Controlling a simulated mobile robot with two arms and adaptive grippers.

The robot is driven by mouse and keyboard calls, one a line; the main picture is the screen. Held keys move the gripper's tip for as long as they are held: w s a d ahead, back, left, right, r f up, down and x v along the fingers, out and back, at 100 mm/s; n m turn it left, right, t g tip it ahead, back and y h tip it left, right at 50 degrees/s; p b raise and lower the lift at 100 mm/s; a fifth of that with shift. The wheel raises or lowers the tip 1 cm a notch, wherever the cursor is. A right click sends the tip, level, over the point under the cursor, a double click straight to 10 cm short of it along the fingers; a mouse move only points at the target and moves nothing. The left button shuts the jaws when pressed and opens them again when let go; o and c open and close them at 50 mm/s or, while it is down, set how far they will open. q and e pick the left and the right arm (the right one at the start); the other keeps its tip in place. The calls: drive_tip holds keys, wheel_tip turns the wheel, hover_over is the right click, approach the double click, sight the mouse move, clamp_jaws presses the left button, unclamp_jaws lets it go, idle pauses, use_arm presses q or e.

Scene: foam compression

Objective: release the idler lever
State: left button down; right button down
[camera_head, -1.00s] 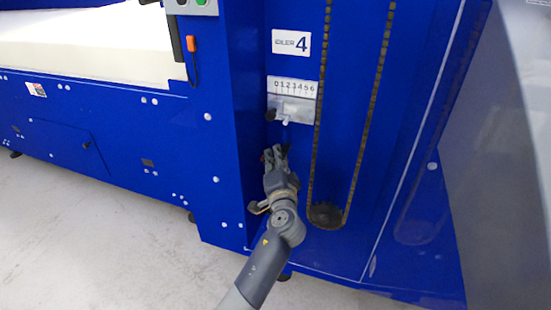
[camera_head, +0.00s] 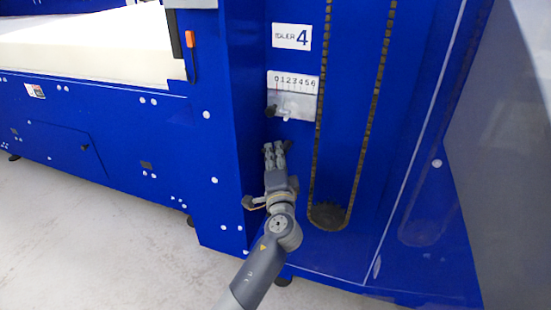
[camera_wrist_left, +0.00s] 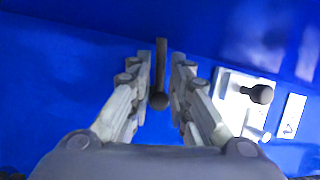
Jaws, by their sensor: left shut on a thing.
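My left gripper (camera_head: 274,149) reaches up to the blue machine face, below the scale plate (camera_head: 308,108). In the left wrist view, the idler lever (camera_wrist_left: 161,62), a dark bar with a round knob (camera_wrist_left: 159,99), stands between the fingers of the left gripper (camera_wrist_left: 161,75). The gripper is shut on the lever. In the head view the fingers hide the lever. The scale plate is numbered 0 to 6, with a dark knob (camera_head: 271,111) at its left; that knob also shows in the left wrist view (camera_wrist_left: 261,94). My right gripper is out of view.
An "IDLER 4" label (camera_head: 291,37) sits above the scale. A chain loop with a sprocket (camera_head: 327,215) runs just right of my left gripper. A blue side wall (camera_head: 222,150) is close on its left. White foam (camera_head: 90,40) lies at upper left.

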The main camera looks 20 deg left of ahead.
use_arm(q)
drive_tip(key=c, duration=1.7)
unclamp_jaws()
drive_tip(key=v, duration=1.2)
